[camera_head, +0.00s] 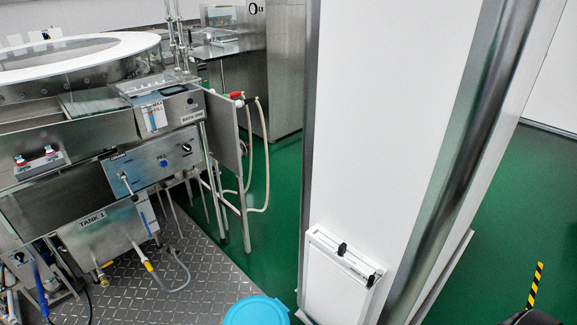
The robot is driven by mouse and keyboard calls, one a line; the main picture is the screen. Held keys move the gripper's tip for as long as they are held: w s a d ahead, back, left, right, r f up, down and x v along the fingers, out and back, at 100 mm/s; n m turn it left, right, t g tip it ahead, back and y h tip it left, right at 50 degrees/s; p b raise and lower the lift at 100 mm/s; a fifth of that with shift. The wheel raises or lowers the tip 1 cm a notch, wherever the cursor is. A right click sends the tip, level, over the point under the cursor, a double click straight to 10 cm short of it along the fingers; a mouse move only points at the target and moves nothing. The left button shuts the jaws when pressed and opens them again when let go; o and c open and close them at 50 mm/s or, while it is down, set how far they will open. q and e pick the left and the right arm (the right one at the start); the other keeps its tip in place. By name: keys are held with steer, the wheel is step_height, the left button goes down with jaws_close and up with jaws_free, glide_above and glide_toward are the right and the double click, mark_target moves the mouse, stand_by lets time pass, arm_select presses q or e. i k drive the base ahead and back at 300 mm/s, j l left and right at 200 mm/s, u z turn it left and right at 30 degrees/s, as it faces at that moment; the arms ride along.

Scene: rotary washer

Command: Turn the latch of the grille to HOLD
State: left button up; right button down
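A white framed panel, which looks like the grille (330,287), is set low on the face of a white pillar. No HOLD marking is legible. Neither of my grippers is in view.
The white pillar (375,120) has metal corner strips. A steel washer with a tank (100,245) stands at left on a metal plate floor (205,285). A light blue round lid (256,312) is at bottom centre.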

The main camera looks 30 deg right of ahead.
mark_target(373, 279)
steer(key=z, duration=1.6)
steer(key=k+j+u, duration=0.1)
steer(key=j+u, duration=0.15)
steer(key=j, duration=0.15)
